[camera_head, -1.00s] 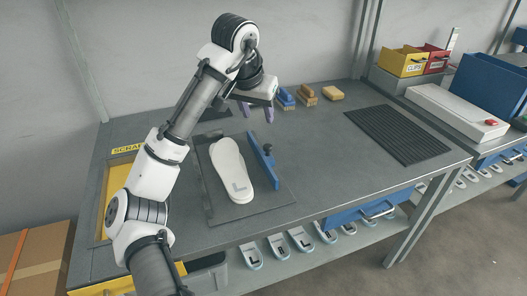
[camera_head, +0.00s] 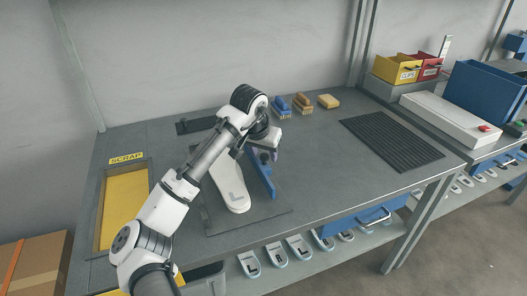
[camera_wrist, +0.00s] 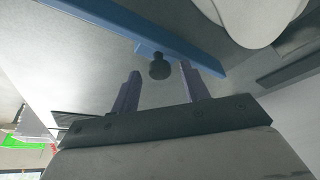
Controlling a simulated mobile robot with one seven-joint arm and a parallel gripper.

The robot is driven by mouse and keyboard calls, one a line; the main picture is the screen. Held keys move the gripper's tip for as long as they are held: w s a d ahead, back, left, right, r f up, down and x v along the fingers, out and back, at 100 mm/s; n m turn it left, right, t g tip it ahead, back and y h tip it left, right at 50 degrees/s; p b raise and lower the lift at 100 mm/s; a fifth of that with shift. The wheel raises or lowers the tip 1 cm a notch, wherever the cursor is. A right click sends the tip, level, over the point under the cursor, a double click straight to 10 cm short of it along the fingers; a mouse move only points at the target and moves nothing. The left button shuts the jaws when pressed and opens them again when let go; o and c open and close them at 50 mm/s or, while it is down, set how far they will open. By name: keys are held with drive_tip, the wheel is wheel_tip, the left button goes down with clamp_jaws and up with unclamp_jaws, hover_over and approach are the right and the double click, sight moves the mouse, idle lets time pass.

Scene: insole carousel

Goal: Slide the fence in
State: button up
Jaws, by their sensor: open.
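A dark knob (camera_head: 265,157) sticks out of the fence. In the wrist view the blue fence (camera_wrist: 135,32) crosses the top, with its black knob (camera_wrist: 159,68) below it and part of the white insole (camera_wrist: 245,18) beyond. My gripper (camera_wrist: 162,82) is open, its two purple fingers on either side of the knob, with gaps visible. My arm hides part of the insole in the head view.
A yellow scrap bin (camera_head: 124,206) is set in the bench at left. A black ribbed mat (camera_head: 391,140) is to the right, with clear bench between.

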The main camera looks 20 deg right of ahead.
drive_tip(key=shift+f, duration=0.2)
drive_tip(key=shift+c, duration=0.4)
clamp_jaws()
drive_tip(key=shift+w+r, duration=0.1)
drive_tip(key=shift+w, duration=0.05)
